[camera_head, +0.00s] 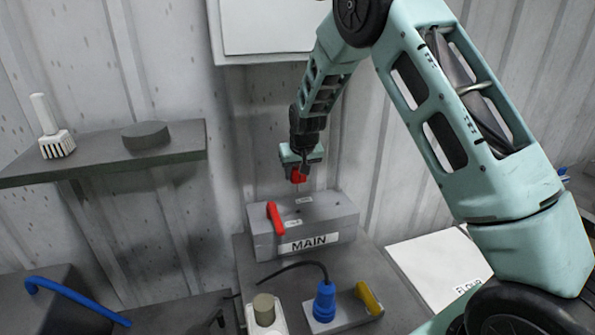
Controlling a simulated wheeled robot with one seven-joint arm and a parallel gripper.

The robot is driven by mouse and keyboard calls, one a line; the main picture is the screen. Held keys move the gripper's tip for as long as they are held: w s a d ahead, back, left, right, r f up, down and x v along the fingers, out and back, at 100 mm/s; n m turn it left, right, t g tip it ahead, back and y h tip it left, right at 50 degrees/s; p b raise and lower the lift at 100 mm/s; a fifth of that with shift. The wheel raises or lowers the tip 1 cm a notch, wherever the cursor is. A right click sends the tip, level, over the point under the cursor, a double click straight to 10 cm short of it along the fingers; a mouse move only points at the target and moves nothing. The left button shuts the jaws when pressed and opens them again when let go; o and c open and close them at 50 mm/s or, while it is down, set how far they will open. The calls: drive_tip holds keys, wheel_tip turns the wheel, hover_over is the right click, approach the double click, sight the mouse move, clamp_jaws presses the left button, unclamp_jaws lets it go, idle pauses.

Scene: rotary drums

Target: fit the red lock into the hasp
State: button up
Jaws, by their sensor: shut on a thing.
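My gripper (301,166) hangs above the back right part of the grey box labelled MAIN and points down. It is shut on the small red lock (298,176), which shows just under the fingers, apart from the box. The grey MAIN box (334,216) sits on a grey bench and has a red lever (276,218) on its top left, with small pale labels beside it. I cannot make out the hasp at this size. My arm comes in from the right.
A blue plug (325,302) and a yellow handle (369,298) stand in front of the box, with a black cable. A shelf (95,155) at left holds a white brush (52,130) and a dark disc (146,135). A white cabinet (268,28) hangs above.

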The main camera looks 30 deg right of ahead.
drive_tip(key=shift+f, duration=0.1)
drive_tip(key=b, duration=0.4)
hover_over(296, 207)
drive_tip(key=s, duration=0.2)
drive_tip(key=shift+w+a+f, duration=0.1)
drive_tip(key=shift+w+f, duration=0.05)
drive_tip(key=shift+f, duration=1.25)
drive_tip(key=shift+w+f, duration=0.1)
drive_tip(key=shift+f, duration=1.3)
drive_tip(key=shift+f+b, duration=2.2)
drive_tip(key=shift+f, duration=0.45)
drive_tip(key=o, duration=1.1)
drive_tip(key=shift+r, duration=0.15)
drive_tip(key=b+v, duration=0.4)
drive_tip(key=v, duration=1.3)
drive_tip(key=shift+s, duration=0.1)
